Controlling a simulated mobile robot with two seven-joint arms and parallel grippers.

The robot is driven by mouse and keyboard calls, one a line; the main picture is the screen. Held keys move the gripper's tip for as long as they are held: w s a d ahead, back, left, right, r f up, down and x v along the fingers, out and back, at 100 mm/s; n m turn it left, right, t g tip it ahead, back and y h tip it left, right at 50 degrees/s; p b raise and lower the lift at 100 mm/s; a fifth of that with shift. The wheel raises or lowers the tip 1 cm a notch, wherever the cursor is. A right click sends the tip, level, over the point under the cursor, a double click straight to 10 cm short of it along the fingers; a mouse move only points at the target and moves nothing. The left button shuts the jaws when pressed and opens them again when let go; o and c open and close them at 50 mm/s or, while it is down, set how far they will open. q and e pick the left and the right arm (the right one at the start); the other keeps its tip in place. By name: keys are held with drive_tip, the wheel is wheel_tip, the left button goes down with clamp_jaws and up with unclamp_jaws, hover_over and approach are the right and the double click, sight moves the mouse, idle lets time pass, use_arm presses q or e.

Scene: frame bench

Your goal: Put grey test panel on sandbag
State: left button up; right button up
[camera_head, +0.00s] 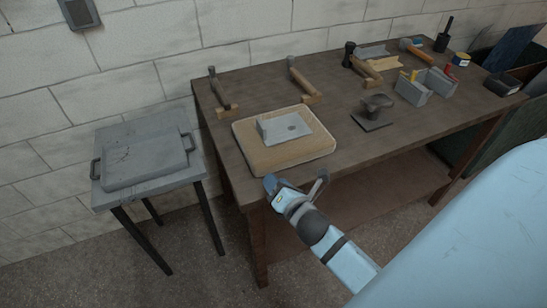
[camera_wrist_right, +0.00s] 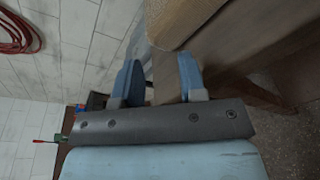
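A grey test panel (camera_head: 285,127), a bent metal piece with a small round mark on its flat part, rests on top of the sandbag. The sandbag (camera_head: 255,158) is a tan, rounded square pad lying at the near left corner of the workbench. My right gripper (camera_head: 297,183) is in front of the bench's near edge, just below the sandbag in the head view, apart from both. Its blue fingers are spread with nothing between them, also in the right wrist view (camera_wrist_right: 161,76). That view shows a tan edge of the sandbag (camera_wrist_right: 178,18) beyond the fingers. My left gripper is out of view.
The wooden workbench (camera_head: 345,150) holds hammers (camera_head: 303,80) on wooden rests, a dark metal block (camera_head: 375,112) and grey boxes (camera_head: 412,90). A small table (camera_head: 102,198) at left bears a grey tray with handles (camera_head: 150,165). Bare bench lies right of the sandbag.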

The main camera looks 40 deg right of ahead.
drive_tip(key=s+a+f+m+g+y, duration=0.2)
drive_tip(key=s+a+f+m, duration=0.3)
drive_tip(key=m, duration=0.6)
drive_tip(key=s+a+f+m+g+y, duration=0.2)
drive_tip(key=s+a+f+m, duration=0.3)
drive_tip(key=m, duration=0.6)
wheel_tip(320, 180, down, 4)
drive_tip(key=s+y, duration=0.1)
drive_tip(key=s, duration=0.1)
drive_tip(key=shift+s+a+g, duration=0.4)
drive_tip(key=shift+r, duration=0.1)
